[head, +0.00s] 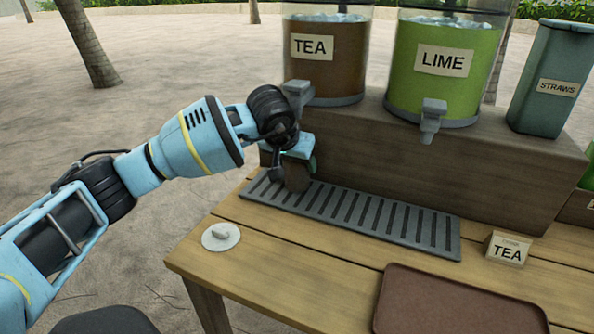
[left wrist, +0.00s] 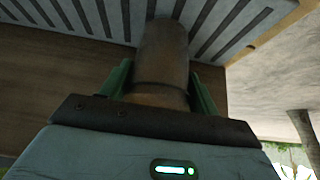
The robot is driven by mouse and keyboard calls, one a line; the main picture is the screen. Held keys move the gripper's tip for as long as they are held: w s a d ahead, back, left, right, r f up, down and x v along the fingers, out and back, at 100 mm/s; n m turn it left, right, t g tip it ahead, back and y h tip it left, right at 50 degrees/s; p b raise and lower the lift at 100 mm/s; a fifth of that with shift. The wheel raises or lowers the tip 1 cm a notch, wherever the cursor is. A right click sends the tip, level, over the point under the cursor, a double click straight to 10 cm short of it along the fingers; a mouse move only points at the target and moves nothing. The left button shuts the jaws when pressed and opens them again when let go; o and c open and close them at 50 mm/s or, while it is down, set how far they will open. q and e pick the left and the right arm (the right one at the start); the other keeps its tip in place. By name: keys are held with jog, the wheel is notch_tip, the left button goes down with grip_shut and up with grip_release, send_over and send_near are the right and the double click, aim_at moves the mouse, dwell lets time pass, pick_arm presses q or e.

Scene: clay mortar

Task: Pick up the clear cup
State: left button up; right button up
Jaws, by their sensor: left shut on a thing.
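The clear cup (head: 296,180) looks brownish and is upright at the left end of the grey slotted drip tray (head: 440,238), below the tap of the TEA dispenser. My left gripper (head: 299,164) is shut around the cup, and its wrist hides the upper part in the head view. In the left wrist view the cup (left wrist: 162,65) stands between the two green fingers (left wrist: 160,88), with the slotted tray beyond it. I cannot tell whether the cup's base touches the tray. My right gripper is not in view.
The TEA dispenser (head: 335,75) and LIME dispenser (head: 450,85) stand on a wooden riser (head: 470,175) beside a STRAWS container (head: 553,85). A white disc (head: 221,237), a TEA card (head: 507,249) and a brown tray (head: 450,310) are on the table. The front left tabletop is mostly clear.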

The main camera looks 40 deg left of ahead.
pick_arm(q)
jog(key=shift+r, duration=0.2)
jog(key=shift+r, duration=0.55)
jog(key=shift+s+r, duration=0.1)
jog(key=shift+s, duration=0.15)
jog(key=s+d+p, duration=0.1)
jog(key=s+d, duration=0.3)
jog(key=s, duration=1.3)
jog(key=shift+d, duration=0.1)
